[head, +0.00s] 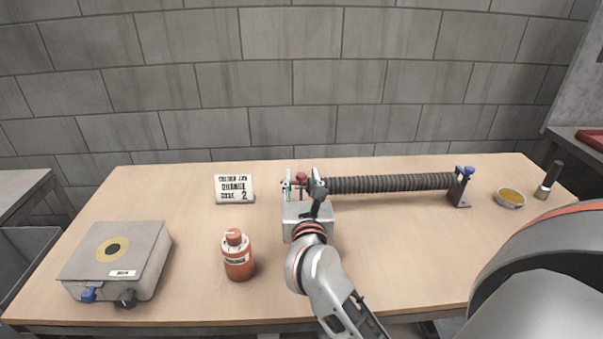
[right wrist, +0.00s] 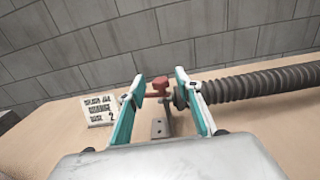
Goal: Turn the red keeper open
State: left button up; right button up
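The red keeper (head: 301,176) is a small red knob with a short bar, at the left end of the dark ribbed tube (head: 390,183). In the right wrist view the keeper (right wrist: 160,84) shows between the two teal-lined fingers. My right gripper (head: 301,184) is open around it, with a gap on both sides, so it does not look gripped. In the right wrist view my right gripper (right wrist: 160,90) has its right finger close to the dark end fitting of the tube (right wrist: 262,81). My left gripper is not in view.
A red bottle (head: 238,256) and a small sign (head: 234,188) stand left of my right arm. A grey case (head: 118,258) lies at the far left. A bracket with a blue knob (head: 460,187) holds the tube's right end. A small bowl (head: 510,198) sits at the right.

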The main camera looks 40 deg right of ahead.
jog(key=shift+x, duration=1.1)
grip_shut()
jog(key=shift+d, duration=0.1)
